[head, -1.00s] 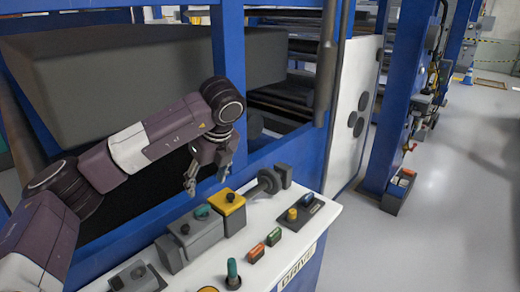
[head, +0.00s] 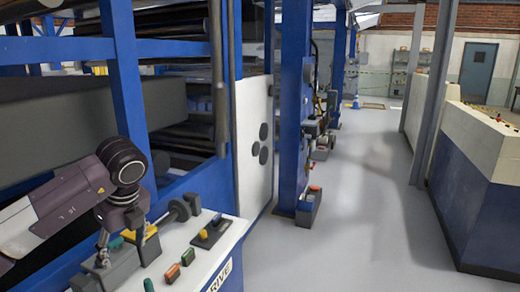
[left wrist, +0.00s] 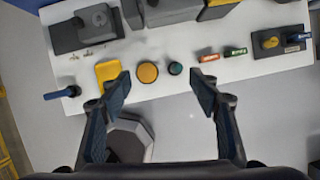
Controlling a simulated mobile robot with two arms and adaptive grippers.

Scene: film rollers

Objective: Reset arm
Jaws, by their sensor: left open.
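My left arm comes in from the left in the head view. There the panel's front edge runs behind the fingertips. A round yellow button (left wrist: 147,72) and a dark green button (left wrist: 175,68) lie just beyond the tips. Whether a finger touches the panel cannot be told. My right gripper is not in view.
The panel carries an orange switch (head: 173,273), a green switch (head: 188,257) and a black hand knob (head: 180,209). Blue machine posts (head: 292,110) and a grey block (head: 60,110) stand around the arm. Grey floor (head: 370,220) is clear right of the panel, up to a blue-and-white console (head: 480,200).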

